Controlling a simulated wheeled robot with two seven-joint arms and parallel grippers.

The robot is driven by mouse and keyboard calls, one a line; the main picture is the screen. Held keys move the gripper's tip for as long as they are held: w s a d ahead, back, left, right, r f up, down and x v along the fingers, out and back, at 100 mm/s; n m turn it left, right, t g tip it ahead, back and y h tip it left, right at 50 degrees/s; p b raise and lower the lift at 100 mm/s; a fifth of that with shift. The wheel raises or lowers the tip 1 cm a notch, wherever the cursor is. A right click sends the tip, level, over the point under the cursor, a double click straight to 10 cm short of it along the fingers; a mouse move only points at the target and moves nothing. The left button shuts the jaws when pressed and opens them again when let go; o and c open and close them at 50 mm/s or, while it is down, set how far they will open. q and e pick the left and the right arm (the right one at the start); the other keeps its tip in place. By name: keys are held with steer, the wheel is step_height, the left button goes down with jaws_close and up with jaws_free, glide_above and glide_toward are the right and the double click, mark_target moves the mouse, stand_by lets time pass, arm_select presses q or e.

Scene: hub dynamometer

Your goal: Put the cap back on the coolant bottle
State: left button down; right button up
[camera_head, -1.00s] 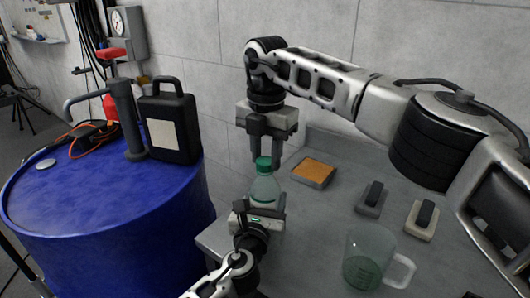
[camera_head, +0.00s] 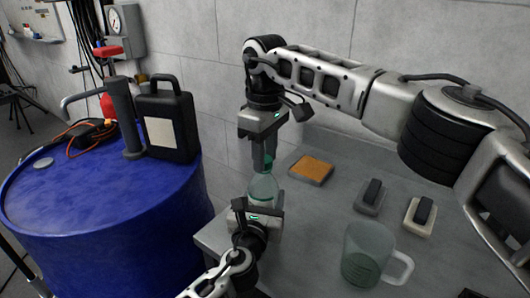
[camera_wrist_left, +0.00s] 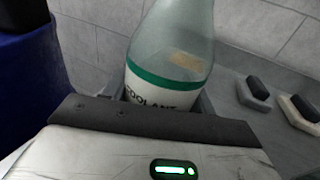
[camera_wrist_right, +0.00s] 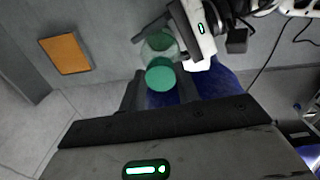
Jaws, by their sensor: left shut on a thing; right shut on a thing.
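The translucent coolant bottle (camera_head: 264,188) stands about upright over the bench's near left end. Its green band and COOLANT label (camera_wrist_left: 150,98) show in the left wrist view. My left gripper (camera_head: 256,212) is shut around its lower body. The green cap (camera_wrist_right: 160,76) is at the top of the bottle's neck, and part of it shows in the head view (camera_head: 268,161). My right gripper (camera_head: 264,160) points down from above and is shut on the cap, one finger on each side. The fingers hide the joint, so I cannot tell how tightly the cap sits.
A blue drum (camera_head: 100,235) on the left carries a black jug (camera_head: 167,122) and a hand pump (camera_head: 126,118). On the grey bench are an orange-topped pad (camera_head: 311,169), two small blocks (camera_head: 371,195) (camera_head: 420,215) and a clear measuring jug (camera_head: 367,255). The bench's middle is clear.

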steer(key=o, duration=0.9)
steer(key=shift+o, duration=0.2)
steer(key=shift+r, duration=0.1)
steer(key=shift+r, duration=2.2)
steer(key=shift+c, duration=0.3)
